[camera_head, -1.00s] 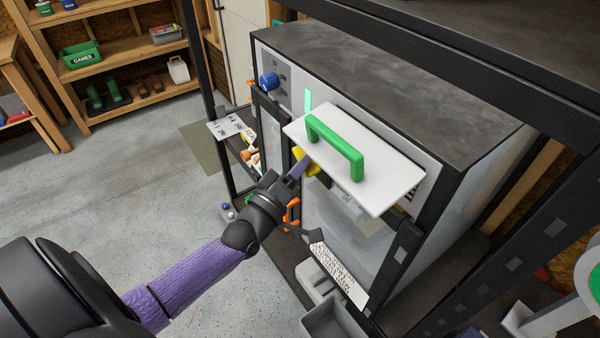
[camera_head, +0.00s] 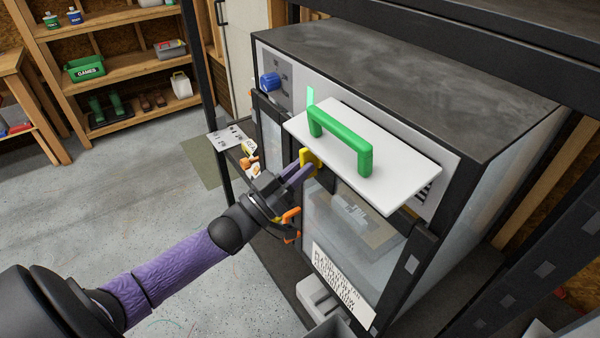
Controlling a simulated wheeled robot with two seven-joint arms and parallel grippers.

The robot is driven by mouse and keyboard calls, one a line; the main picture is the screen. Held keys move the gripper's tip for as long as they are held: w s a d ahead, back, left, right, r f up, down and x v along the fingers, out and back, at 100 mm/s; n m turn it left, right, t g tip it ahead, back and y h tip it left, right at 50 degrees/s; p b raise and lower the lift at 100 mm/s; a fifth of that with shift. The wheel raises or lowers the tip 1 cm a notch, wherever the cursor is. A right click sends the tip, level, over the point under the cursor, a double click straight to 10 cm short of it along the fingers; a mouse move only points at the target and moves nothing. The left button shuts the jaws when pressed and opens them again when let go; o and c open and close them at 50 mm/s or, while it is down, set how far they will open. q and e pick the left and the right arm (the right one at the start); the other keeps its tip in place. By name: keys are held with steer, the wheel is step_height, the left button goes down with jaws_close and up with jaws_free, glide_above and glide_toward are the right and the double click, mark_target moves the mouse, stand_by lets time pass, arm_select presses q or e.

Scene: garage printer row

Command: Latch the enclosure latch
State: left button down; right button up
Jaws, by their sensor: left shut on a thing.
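The enclosure (camera_head: 400,80) is a dark-topped box with a clear door (camera_head: 345,235). Its yellow latch (camera_head: 308,159) is at the upper left of the door, partly hidden by my fingers and just left of a white flap (camera_head: 390,175) with a green handle. My left gripper (camera_head: 299,174) reaches in from the lower left, its purple fingers shut on the yellow latch. I cannot tell whether the latch is engaged. My right gripper is not in view.
The white flap sticks out just right of my gripper. An orange part (camera_head: 291,222) lies close behind my wrist. A blue knob (camera_head: 270,82) is on the front panel. A dark rack post (camera_head: 200,70) stands left; open floor (camera_head: 110,210) lies beyond.

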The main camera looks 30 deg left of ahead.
arm_select(q)
steer(key=shift+m+h, duration=0.4)
steer(key=shift+m, duration=0.7)
steer(key=c, duration=0.6)
jaws_free()
steer(key=shift+c, duration=0.2)
steer(key=shift+s+a, duration=0.1)
steer(key=v, duration=0.9)
steer(key=shift+s+a+f+b, duration=0.2)
steer(key=shift+s+b, duration=0.1)
steer(key=shift+b, duration=0.1)
